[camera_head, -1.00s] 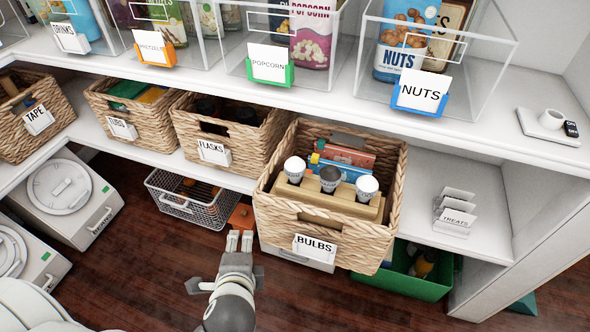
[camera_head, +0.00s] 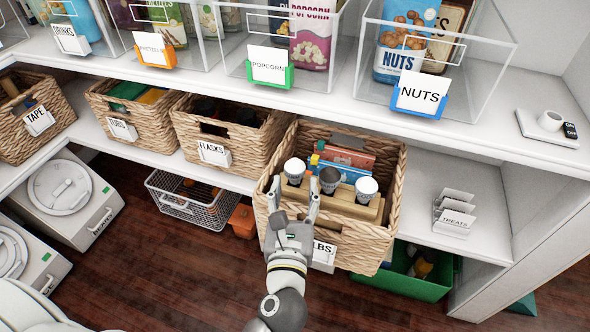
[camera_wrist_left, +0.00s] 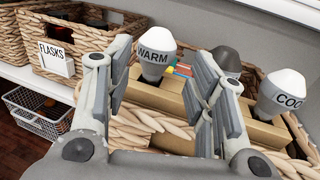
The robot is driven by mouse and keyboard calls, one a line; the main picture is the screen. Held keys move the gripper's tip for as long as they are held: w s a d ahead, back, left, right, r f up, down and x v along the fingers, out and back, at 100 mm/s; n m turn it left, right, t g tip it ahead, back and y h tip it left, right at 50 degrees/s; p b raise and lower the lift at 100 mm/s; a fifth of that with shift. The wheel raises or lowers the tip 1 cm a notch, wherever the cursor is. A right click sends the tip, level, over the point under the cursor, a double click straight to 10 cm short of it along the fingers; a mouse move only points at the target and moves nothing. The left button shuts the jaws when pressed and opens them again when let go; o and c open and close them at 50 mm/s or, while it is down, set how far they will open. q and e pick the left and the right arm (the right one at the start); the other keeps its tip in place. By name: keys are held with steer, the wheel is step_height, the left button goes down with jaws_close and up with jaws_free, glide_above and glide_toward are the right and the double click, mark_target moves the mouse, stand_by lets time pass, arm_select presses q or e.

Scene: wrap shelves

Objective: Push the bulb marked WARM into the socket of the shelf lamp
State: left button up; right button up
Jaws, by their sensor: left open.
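The WARM bulb (camera_wrist_left: 155,50) is white with a grey base and stands upright in a wooden holder (camera_head: 345,204) inside the BULBS basket (camera_head: 385,233). In the head view it is the left bulb (camera_head: 294,170) of three. My left gripper (camera_head: 295,190) is open at the basket's front rim. In the left wrist view its fingers (camera_wrist_left: 160,70) stand apart with the WARM bulb showing between them, not gripped. A small white cup-like fitting (camera_head: 550,120), probably the lamp socket, sits on a white plate on the upper shelf at far right. My right gripper is out of view.
A dark grey bulb (camera_head: 329,178) and the COOL bulb (camera_wrist_left: 284,92) stand to the right in the same holder. The FLASKS basket (camera_head: 223,134) is on the left. Clear bins line the upper shelf above. Bare shelf lies around the TREATS cards (camera_head: 454,213).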

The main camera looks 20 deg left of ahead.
mark_target(294, 176)
arm_select(q)
steer(key=shift+a+x, duration=0.2)
steer(key=shift+x, duration=3.15)
steer(key=shift+s+r, duration=0.1)
steer(key=c, duration=0.7)
